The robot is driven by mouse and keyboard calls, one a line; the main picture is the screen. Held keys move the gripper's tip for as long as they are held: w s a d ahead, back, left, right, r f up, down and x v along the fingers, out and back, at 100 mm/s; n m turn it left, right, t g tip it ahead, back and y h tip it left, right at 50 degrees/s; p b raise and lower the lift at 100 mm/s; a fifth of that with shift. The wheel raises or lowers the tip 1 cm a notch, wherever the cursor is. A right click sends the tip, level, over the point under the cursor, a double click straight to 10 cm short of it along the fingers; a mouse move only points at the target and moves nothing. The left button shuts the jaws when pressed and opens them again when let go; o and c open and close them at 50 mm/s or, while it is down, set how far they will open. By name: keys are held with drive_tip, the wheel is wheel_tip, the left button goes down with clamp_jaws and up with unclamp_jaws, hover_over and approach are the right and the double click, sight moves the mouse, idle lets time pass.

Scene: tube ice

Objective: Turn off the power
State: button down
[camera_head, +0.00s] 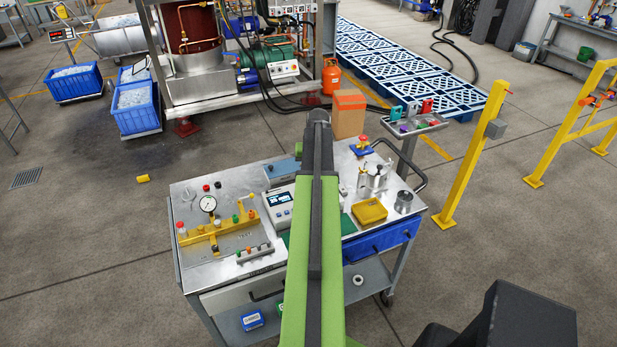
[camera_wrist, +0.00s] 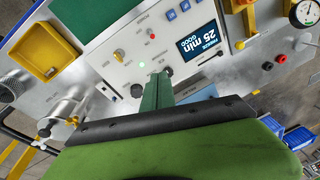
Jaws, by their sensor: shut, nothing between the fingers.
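A white control box (camera_wrist: 125,55) fills the upper middle of the wrist view. Its display (camera_wrist: 202,44) reads "25 min" and "GOOD". A green lamp (camera_wrist: 137,90), a red light (camera_wrist: 152,36) and blue buttons (camera_wrist: 177,9) are on its face; small labels are too blurred to read. My gripper (camera_wrist: 160,76) is shut and empty, its green fingers pointing at the panel near a small switch or knob. I cannot tell if they touch it. In the head view the control box (camera_head: 280,204) sits on the cart, left of my arm; my gripper is hidden there.
The metal cart top (camera_head: 190,275) also holds a yellow tray (camera_head: 369,212), a gauge (camera_head: 208,204) on yellow piping, and metal cylinders (camera_head: 403,201). A yellow post (camera_head: 470,160) stands to the right. Open floor lies left of the cart.

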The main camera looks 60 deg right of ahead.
drive_tip(key=f+b, duration=0.1)
drive_tip(key=f, duration=0.1)
drive_tip(key=f+b, duration=0.2)
drive_tip(key=w+f+b, duration=0.1)
drive_tip(key=f+b, duration=0.1)
drive_tip(key=shift+d+f, duration=0.1)
drive_tip(key=shift+f, duration=0.3)
drive_tip(key=shift+s+a+f, duration=0.1)
drive_tip(key=shift+s+a, duration=0.3)
drive_tip(key=shift+a, duration=0.25)
drive_tip(key=shift+s+a, duration=0.4)
drive_tip(key=shift+a, duration=0.2)
drive_tip(key=shift+s+a, duration=0.2)
drive_tip(key=shift+a, duration=0.15)
